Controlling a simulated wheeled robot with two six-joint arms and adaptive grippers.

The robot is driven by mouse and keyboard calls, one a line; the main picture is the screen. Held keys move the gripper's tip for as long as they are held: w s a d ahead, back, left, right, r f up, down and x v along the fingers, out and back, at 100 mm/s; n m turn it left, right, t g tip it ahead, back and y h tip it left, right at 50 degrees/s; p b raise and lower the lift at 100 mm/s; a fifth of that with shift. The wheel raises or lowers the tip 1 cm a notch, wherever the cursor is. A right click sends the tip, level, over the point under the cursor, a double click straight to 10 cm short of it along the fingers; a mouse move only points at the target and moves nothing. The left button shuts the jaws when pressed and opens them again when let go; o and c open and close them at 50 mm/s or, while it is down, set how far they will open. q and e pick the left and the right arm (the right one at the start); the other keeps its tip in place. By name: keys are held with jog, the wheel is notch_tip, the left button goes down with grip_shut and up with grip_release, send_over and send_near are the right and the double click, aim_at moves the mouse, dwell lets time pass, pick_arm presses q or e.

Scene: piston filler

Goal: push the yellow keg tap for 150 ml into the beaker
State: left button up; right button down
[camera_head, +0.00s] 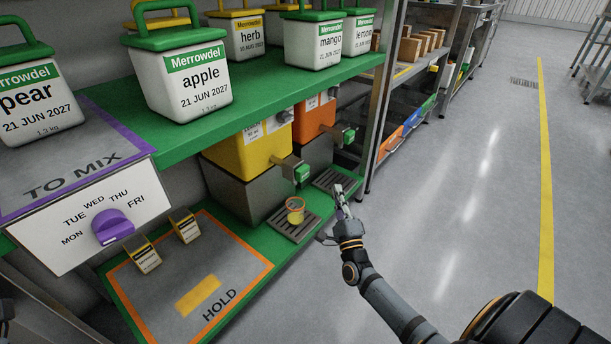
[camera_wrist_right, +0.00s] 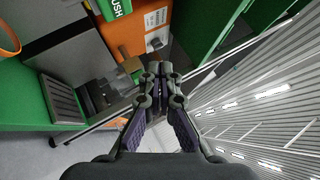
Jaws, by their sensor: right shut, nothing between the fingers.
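The yellow keg (camera_head: 248,150) sits on a grey stand under the green shelf in the head view. Its tap (camera_head: 302,174), with a green push face, sticks out on the right. The beaker (camera_head: 295,211) has an orange rim and stands on a drip tray (camera_head: 283,226) below the tap; its fill level is too small to read. My right gripper (camera_head: 340,195) is shut and empty, in front of and to the right of the tap and beaker, apart from both. In the right wrist view its fingertips (camera_wrist_right: 160,78) are together.
An orange keg (camera_head: 314,120) with a green tap (camera_head: 348,135) stands beside the yellow one, above a second drip tray (camera_head: 335,181). Labelled tubs fill the green shelf (camera_head: 250,106) above. A HOLD mat (camera_head: 236,287) lies at lower left. The floor (camera_head: 450,170) to the right is clear.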

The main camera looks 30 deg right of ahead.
jog(key=b, duration=0.3)
send_near(307, 172)
jog(key=w+d+r, duration=0.3)
jog(key=d, duration=0.1)
jog(key=shift+w+a+b, duration=0.45)
jog(key=shift+w+a, duration=0.1)
jog(key=shift+w, duration=0.1)
jog(key=shift+w, duration=0.1)
dwell(0.4)
jog(key=shift+w+a, duration=0.15)
jog(key=shift+w, duration=0.1)
jog(key=shift+w+a+b, duration=0.25)
jog(key=shift+w+b, duration=0.35)
jog(key=shift+w, duration=0.05)
dwell(0.9)
jog(key=shift+s+r, duration=0.1)
jog(key=shift+s+d+p, duration=0.2)
jog(key=shift+s+p, duration=0.1)
jog(key=shift+s, duration=0.15)
jog(key=shift+s+d+p, duration=0.2)
jog(key=shift+s+p, duration=0.1)
jog(key=shift+s, duration=0.2)
